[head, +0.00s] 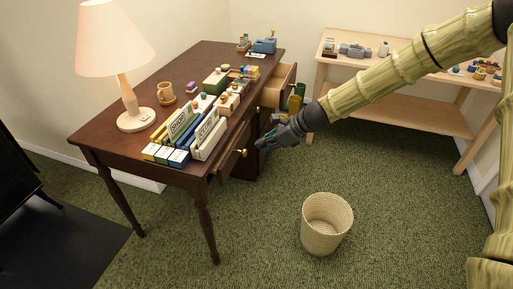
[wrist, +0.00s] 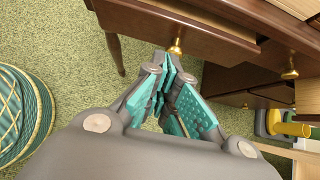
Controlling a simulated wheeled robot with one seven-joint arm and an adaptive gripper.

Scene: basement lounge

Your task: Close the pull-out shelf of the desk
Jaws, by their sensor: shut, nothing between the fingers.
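The dark brown wooden desk (head: 205,62) stands left of centre in the head view. At its near front a dark wood front with a brass knob (head: 242,153) stands out a little from the desk; I cannot tell whether it is the pull-out shelf or a drawer. The wrist view shows this front (wrist: 185,32) and its knob (wrist: 176,47) close up, with a pale strip behind its top edge. My gripper (head: 262,145) is shut and empty just in front of the knob. In the wrist view my fingertips (wrist: 168,62) lie just below the knob; contact is unclear.
A pale-wood drawer (head: 283,84) stands open farther along the desk. Signs, small boxes, a mug (head: 166,92) and a lamp (head: 118,65) crowd the desktop. A woven basket (head: 326,223) stands on the carpet. A pale side table (head: 400,105) is at the right. Carpet before the desk is mostly clear.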

